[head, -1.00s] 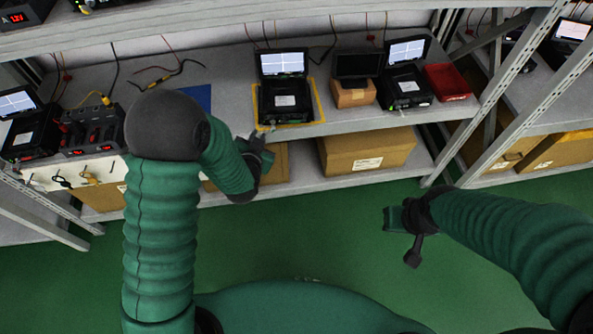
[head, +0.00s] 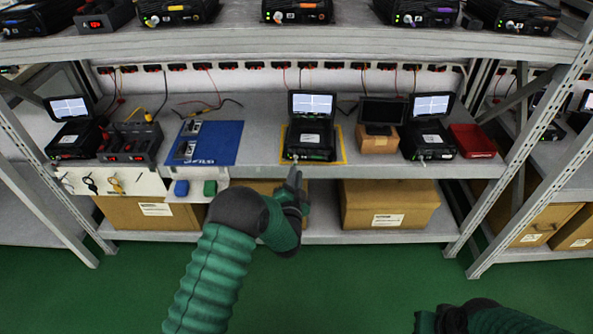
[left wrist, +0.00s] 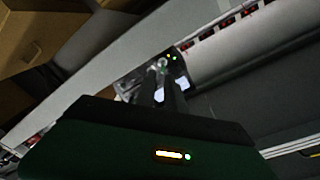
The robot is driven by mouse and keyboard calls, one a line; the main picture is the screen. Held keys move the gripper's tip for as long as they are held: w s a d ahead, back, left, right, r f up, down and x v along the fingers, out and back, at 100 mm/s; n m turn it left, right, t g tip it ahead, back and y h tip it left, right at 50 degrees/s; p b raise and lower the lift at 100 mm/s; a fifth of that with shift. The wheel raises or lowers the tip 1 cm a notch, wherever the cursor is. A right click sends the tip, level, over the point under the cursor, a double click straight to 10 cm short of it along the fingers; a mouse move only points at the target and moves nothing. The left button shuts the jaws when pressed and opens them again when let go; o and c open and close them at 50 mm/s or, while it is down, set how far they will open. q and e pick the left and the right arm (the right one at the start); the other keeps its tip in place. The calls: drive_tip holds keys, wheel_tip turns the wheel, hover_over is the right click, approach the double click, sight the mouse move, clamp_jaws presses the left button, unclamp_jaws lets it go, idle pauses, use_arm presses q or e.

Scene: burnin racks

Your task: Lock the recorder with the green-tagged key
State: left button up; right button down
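A black recorder (head: 311,142) with its screen lid up stands in a yellow outline on the middle shelf. My left gripper (head: 295,177) is just in front of its lower left front, pointing at it. In the left wrist view, its dark fingers (left wrist: 170,95) are close together and reach toward a small round silver part, probably the lock or key, on the recorder's front (left wrist: 178,70). Whether they grip anything is unclear. A small green item (head: 210,188) lies beside a blue one at the left; I cannot tell if it is a tag. My right gripper (head: 432,320) is low, partly cut off.
Similar recorders stand left (head: 75,138) and right (head: 428,142). A small monitor on a carton (head: 377,143) and a red bin (head: 472,141) are at right. A white panel with hanging keys (head: 75,181) is at lower left. The upper shelf (head: 330,45) overhangs.

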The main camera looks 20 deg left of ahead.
use_arm(q)
drive_tip(key=w, duration=0.1)
drive_tip(key=w+a, duration=0.1)
drive_tip(key=w, duration=0.1)
drive_tip(key=w+b, duration=0.1)
drive_tip(key=shift+w+a, duration=0.25)
drive_tip(key=shift+a, duration=0.1)
drive_tip(key=shift+d, duration=0.1)
drive_tip(key=shift+c, duration=0.2)
drive_tip(key=shift+d, duration=0.15)
clamp_jaws()
idle(0.6)
drive_tip(key=shift+o, duration=0.2)
unclamp_jaws()
